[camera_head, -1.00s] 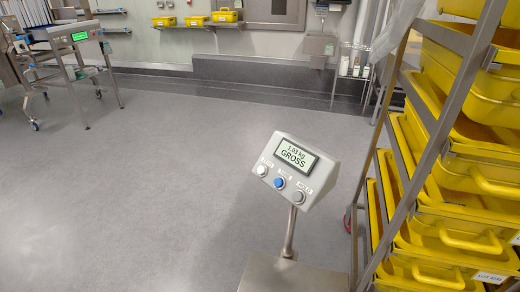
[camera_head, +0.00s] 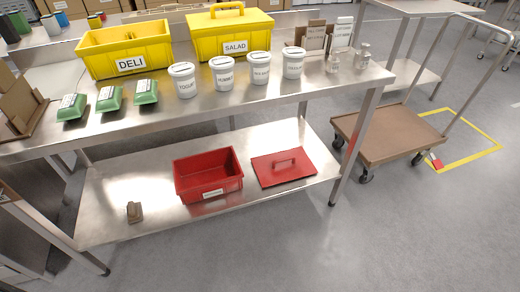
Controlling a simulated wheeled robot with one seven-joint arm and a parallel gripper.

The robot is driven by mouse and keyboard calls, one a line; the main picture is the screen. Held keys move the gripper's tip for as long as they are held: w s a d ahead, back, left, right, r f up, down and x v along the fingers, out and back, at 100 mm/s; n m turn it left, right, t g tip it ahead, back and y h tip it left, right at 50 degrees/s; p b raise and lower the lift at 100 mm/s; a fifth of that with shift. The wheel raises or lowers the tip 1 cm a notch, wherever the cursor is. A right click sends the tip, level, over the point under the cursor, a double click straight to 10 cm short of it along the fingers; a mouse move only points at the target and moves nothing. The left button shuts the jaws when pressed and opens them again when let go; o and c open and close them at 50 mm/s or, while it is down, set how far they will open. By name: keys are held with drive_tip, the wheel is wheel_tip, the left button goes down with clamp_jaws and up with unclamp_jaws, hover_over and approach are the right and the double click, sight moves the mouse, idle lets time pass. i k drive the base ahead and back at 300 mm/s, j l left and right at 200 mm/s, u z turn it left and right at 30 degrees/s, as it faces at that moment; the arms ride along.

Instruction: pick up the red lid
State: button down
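My gripper is not in view.
The upper tabletop (camera_head: 215,100) hangs above the shelf and carries a yellow DELI bin (camera_head: 125,50), a lidded yellow SALAD bin (camera_head: 231,34), several white tubs and green boxes. A brown-decked cart (camera_head: 388,133) stands right. The floor (camera_head: 300,245) in front is clear.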

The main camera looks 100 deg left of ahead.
sight(282, 167)
drive_tip(key=u, duration=2.45)
drive_tip(key=i+l+u, duration=0.3)
drive_tip(key=i+l, duration=0.15)
drive_tip(key=l, duration=0.25)
drive_tip(key=i+l+u, duration=0.15)
drive_tip(key=l, duration=0.2)
drive_tip(key=i+l+u, duration=0.15)
drive_tip(key=l, duration=0.25)
drive_tip(key=i+l+u, duration=0.15)
drive_tip(key=l, duration=0.3)
drive_tip(key=i+l+u, duration=0.1)
drive_tip(key=l+u, duration=0.15)
drive_tip(key=l, duration=0.5)
